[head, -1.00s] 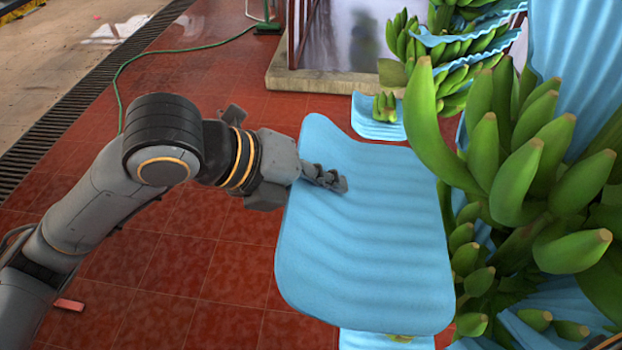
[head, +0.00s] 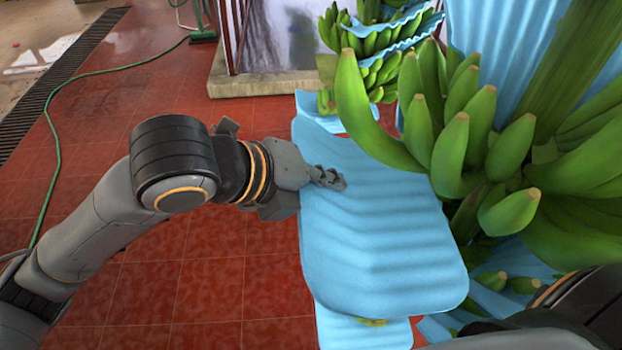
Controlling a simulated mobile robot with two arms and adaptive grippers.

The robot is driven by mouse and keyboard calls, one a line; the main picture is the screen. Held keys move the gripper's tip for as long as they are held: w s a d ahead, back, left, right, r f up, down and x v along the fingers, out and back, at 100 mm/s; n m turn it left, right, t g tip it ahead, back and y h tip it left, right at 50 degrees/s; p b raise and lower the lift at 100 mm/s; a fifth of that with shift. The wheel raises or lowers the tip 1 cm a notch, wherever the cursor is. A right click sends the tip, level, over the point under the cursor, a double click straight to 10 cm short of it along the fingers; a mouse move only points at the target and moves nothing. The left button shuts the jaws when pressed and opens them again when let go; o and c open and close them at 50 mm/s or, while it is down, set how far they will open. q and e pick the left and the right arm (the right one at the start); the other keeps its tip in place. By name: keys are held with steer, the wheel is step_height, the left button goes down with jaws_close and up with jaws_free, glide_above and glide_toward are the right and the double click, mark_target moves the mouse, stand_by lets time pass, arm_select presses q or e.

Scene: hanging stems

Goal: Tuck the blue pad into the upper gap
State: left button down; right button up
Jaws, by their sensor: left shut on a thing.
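The blue pad (head: 385,235) is a large, wavy, rounded sheet in the middle of the head view. My left gripper (head: 328,178) is shut on its upper left edge and holds it up, tilted, just left of the near banana bunch (head: 480,140). The pad's right edge is close to the bunch; I cannot tell whether they touch. Green bananas hang in tiers on a thick stem (head: 565,75), with blue sheeting (head: 505,40) behind them. The upper gap cannot be made out clearly among the fruit. Part of my right arm shows at the lower right; its gripper is out of view.
Another bunch with blue pads between its tiers (head: 380,45) hangs at the back. A blue sheet (head: 365,334) lies below the held pad. A green hose (head: 57,150) runs over the red tiled floor (head: 225,285). The floor left of the pad is mostly clear.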

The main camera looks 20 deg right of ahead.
mark_target(379, 187)
arm_select(q)
steer(key=shift+s+d, duration=0.2)
steer(key=shift+d, duration=0.55)
steer(key=shift+s+d, duration=0.25)
steer(key=shift+d, duration=0.5)
steer(key=shift+s+d, duration=0.2)
steer(key=shift+d, duration=0.55)
steer(key=shift+s+d+p, duration=0.15)
steer(key=shift+d+p, duration=0.15)
steer(key=shift+d, duration=0.05)
steer(key=shift+d+f, duration=0.1)
steer(key=shift+d, duration=0.2)
steer(key=shift+a+f, duration=0.1)
steer(key=shift+f, duration=0.2)
steer(key=c, duration=1.4)
jaws_free()
